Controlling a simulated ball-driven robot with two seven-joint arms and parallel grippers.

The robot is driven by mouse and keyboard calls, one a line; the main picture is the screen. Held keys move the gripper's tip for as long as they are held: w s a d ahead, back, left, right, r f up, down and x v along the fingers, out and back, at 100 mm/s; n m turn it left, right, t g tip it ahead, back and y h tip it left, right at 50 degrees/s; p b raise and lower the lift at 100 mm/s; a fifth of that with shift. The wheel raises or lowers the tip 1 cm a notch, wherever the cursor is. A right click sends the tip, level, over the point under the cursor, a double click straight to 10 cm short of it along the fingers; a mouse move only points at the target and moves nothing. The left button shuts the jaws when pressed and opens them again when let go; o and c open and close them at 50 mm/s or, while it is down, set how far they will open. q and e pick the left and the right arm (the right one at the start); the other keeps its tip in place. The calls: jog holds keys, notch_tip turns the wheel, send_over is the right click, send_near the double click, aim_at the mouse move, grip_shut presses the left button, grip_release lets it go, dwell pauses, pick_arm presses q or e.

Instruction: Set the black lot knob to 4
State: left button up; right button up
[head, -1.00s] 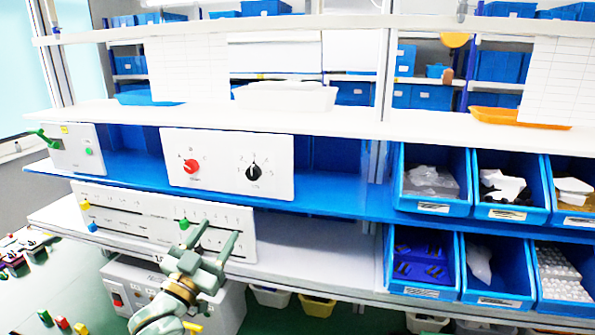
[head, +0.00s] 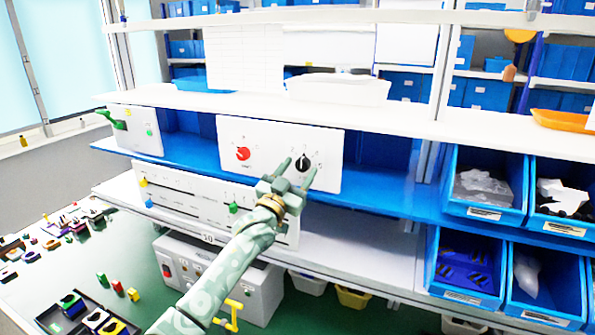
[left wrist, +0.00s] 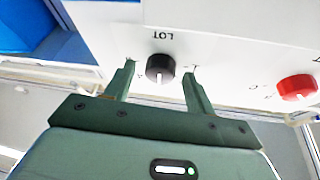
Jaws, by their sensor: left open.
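The black lot knob (head: 303,163) sits on the right half of a white panel (head: 232,133) on the blue shelf. It also shows in the left wrist view (left wrist: 160,67), below the label LOT, with a white pointer line. The small scale marks around it are too blurred to read there. My left gripper (head: 294,170) is open and empty. In the left wrist view its two fingers (left wrist: 158,78) stand on either side of the knob, apart from it. I cannot tell how far the fingertips are from the panel face. My right gripper is not in view.
A red knob (head: 242,154) is on the same panel, left of the black one. Below is a slider panel (head: 180,190) with a green handle (head: 233,207). Blue bins (head: 480,215) stand at the right. A switch box (head: 140,130) stands at the left.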

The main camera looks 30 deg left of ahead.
pick_arm(q)
jog(key=shift+c, duration=1.2)
jog(key=c, duration=0.7)
jog(key=shift+c, duration=0.2)
jog(key=shift+m, duration=0.4)
jog(key=m+h+p, duration=0.1)
jog(key=m, duration=0.2)
jog(key=m+g+h+p, duration=0.1)
jog(key=m, duration=0.1)
jog(key=shift+a+r+m+g+h, duration=0.2)
jog(key=shift+m+g+h, duration=0.1)
jog(key=shift+m+h, duration=0.1)
jog(key=m+g+h+p, duration=0.1)
jog(key=m+p, duration=0.1)
jog(key=m, duration=0.2)
jog(key=shift+a+p, duration=0.1)
jog(key=shift+p, duration=0.3)
jog(key=shift+m+g, duration=0.4)
jog(key=shift+s, duration=0.1)
